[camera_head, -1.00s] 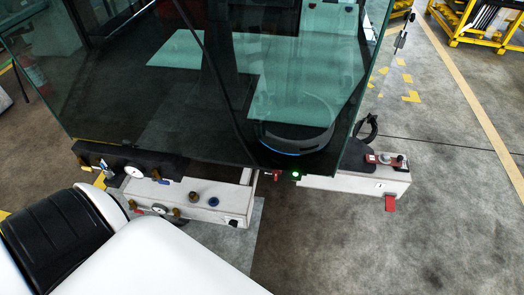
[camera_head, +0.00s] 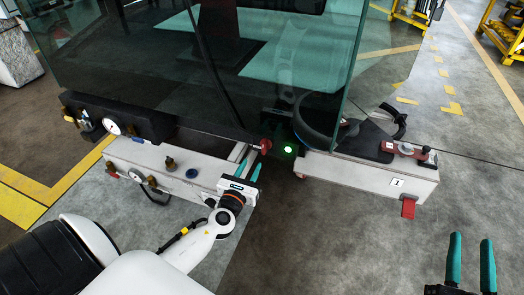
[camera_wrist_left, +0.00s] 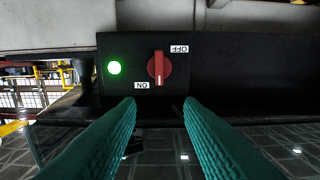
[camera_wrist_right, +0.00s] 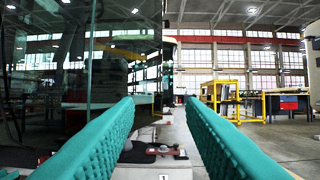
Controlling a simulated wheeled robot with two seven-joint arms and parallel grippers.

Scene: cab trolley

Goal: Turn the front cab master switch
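The red master switch (camera_wrist_left: 159,68) is a round knob on a black panel, with a white mark pointing down in the left wrist view, beside the ON label (camera_wrist_left: 142,85). The OFF label (camera_wrist_left: 180,49) is at its upper right; both labels appear upside down. A lit green lamp (camera_wrist_left: 114,68) is left of the knob. The switch (camera_head: 266,144) also shows in the head view. My left gripper (camera_head: 249,167) is open in front of the switch, its fingertips (camera_wrist_left: 160,102) apart below the knob, not touching it. My right gripper (camera_head: 471,240) is open and empty at lower right.
The cab's glass (camera_head: 290,60) stands above the switch. A white ledge with gauges (camera_head: 150,160) is at left, and a white block marked 1 (camera_head: 375,178) is at right. Open floor (camera_head: 320,240) lies between the block and my arms. Yellow racks (camera_wrist_right: 232,92) stand far off.

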